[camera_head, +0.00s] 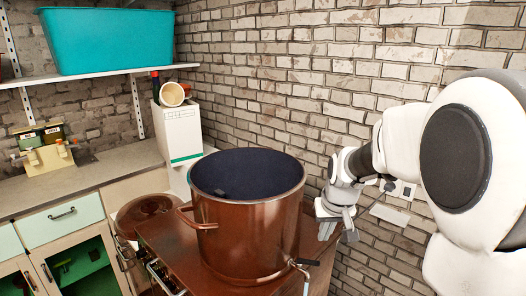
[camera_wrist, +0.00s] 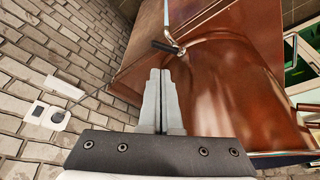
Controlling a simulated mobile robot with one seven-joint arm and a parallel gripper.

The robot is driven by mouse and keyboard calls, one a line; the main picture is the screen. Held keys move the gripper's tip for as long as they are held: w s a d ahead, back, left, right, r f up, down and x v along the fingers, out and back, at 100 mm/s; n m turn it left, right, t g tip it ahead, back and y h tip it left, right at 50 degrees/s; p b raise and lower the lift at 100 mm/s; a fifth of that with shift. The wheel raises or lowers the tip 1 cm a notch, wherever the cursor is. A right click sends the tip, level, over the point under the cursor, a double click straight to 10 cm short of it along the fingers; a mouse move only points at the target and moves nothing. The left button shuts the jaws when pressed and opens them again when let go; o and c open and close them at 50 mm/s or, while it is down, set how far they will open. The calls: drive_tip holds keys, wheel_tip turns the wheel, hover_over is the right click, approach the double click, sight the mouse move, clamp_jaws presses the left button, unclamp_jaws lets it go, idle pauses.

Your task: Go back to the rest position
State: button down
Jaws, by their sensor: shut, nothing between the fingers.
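My gripper (camera_head: 328,232) hangs to the right of a big copper-brown pot (camera_head: 240,225), close to the brick wall, with its fingers near the right edge of the cabinet the pot stands on. In the wrist view my gripper (camera_wrist: 161,72) has its two grey fingers together with nothing between them. The pot (camera_wrist: 228,85) fills the right part of that view. A metal tap with a black handle (camera_wrist: 168,46) on the pot shows just beyond the fingertips; I cannot tell whether they touch.
The brown cabinet top (camera_head: 184,254) is under the pot. A brick wall (camera_head: 280,60) with a socket (camera_head: 404,190) runs behind my arm. At the left are a counter (camera_head: 90,180), a shelf with a teal tub (camera_head: 110,40), and a white appliance (camera_head: 178,130).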

drive_tip(key=s+a+r, duration=0.1)
drive_tip(key=s+r, duration=0.3)
drive_tip(key=s, duration=0.8)
drive_tip(key=s+a+r+t, duration=0.1)
drive_tip(key=s+r, duration=0.3)
drive_tip(key=s, duration=0.9)
drive_tip(key=shift+s+a+r, duration=0.15)
drive_tip(key=shift+a+r, duration=0.05)
drive_tip(key=shift+a, duration=0.25)
